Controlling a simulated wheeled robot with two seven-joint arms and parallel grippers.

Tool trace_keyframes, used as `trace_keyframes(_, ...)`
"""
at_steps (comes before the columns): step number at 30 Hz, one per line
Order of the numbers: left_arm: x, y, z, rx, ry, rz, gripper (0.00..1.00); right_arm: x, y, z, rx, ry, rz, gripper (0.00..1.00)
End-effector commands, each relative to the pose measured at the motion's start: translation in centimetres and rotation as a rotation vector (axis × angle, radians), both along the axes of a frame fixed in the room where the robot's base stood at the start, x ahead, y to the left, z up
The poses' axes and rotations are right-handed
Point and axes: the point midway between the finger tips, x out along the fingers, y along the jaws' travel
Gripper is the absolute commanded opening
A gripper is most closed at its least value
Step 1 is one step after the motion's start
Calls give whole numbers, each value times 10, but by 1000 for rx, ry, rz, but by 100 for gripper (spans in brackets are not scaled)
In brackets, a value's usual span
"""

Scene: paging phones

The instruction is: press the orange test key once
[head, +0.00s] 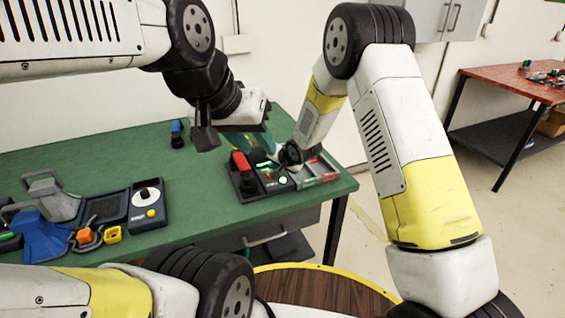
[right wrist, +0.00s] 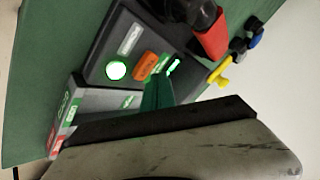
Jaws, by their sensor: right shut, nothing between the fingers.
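The dark paging phone (right wrist: 112,46) with a red handset (right wrist: 212,38) lies on the green table; the handset also shows in the head view (head: 242,172). The orange key (right wrist: 146,66) sits between a lit round green button (right wrist: 116,70) and small green lights. My right gripper (right wrist: 157,88) is shut and empty, its teal tip close below the orange key in the right wrist view. I cannot tell whether it touches.
A grey box (right wrist: 92,102) with green and red labels stands beside the phone. The table between is clear.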

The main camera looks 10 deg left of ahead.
Motion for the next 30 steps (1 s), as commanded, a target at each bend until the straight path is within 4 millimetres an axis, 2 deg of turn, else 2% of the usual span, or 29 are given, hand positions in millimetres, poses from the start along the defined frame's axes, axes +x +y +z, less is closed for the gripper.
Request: trace_keyframes(30, 0, 0, 0, 0, 0, 0, 36, 0, 0, -8, 0, 0, 0, 0)
